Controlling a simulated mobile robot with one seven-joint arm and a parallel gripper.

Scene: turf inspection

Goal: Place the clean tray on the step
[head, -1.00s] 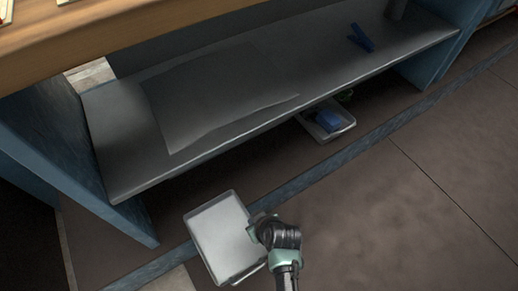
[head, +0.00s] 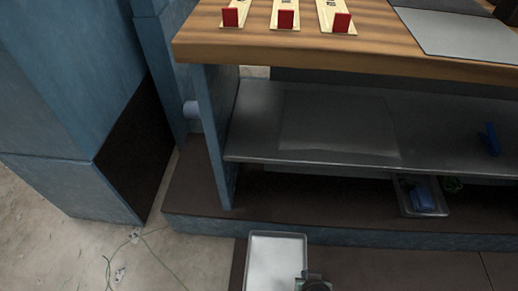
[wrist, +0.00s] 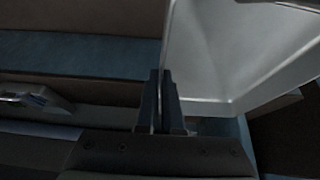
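The clean tray (head: 275,262) is a pale, empty metal tray with a raised rim, at the bottom centre of the head view. It is held in front of the blue-edged step (head: 190,228), a low dark platform under the shelf unit. My gripper (wrist: 160,100) is shut on the tray's rim; the tray (wrist: 225,50) fills the upper right of the wrist view. In the head view only part of my wrist shows at the tray's right side, and the fingertips are hidden.
A grey shelf (head: 250,140) overhangs the step. Another tray (head: 433,211) with a blue item (head: 423,197) sits on the step to the right. A blue upright panel (head: 216,140) bounds the left. A wooden counter (head: 300,45) is above. The step's left part looks clear.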

